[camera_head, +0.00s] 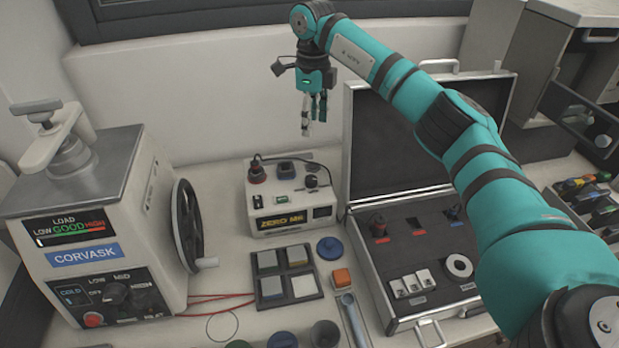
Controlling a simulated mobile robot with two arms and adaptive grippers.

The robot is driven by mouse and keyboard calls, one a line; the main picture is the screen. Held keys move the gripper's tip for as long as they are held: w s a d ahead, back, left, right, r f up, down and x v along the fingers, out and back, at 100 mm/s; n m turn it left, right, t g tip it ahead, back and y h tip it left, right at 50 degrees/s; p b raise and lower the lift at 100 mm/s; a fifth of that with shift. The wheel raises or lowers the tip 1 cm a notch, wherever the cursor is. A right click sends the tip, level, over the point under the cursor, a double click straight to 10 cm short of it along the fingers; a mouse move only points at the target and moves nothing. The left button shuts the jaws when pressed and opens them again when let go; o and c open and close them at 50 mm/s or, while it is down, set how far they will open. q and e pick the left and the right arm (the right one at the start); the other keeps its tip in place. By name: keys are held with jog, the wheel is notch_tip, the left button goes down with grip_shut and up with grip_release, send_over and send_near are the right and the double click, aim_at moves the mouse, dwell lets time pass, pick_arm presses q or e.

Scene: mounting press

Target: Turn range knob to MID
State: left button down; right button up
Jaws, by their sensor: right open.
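The CORVASK press (95,210) stands at the left. Its dark lower panel carries black knobs and the labels LOW and MID; one black knob (115,293) sits just below MID. I cannot tell where this knob points, nor read a range label. The meter box (290,218), with a ZERO display, stands at the back middle and has a small black knob (311,181) on its top. My right gripper (307,125) is open and empty, pointing down above and behind the meter box, touching nothing, well to the right of the press panel. My left gripper is out of view.
A handwheel (188,225) juts from the press's right side. An open case (362,240) stands at right, beneath my right arm. Red wire lies beside the press.

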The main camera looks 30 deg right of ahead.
aim_at(312, 178)
notch_tip(312, 178, down, 16)
jog(key=p, duration=0.4)
jog(key=shift+s+a+f+p, duration=0.1)
jog(key=shift+a+p, duration=0.05)
jog(key=shift+p, duration=0.2)
jog(key=shift+f, duration=0.45)
jog(key=shift+c, duration=0.2)
grip_shut()
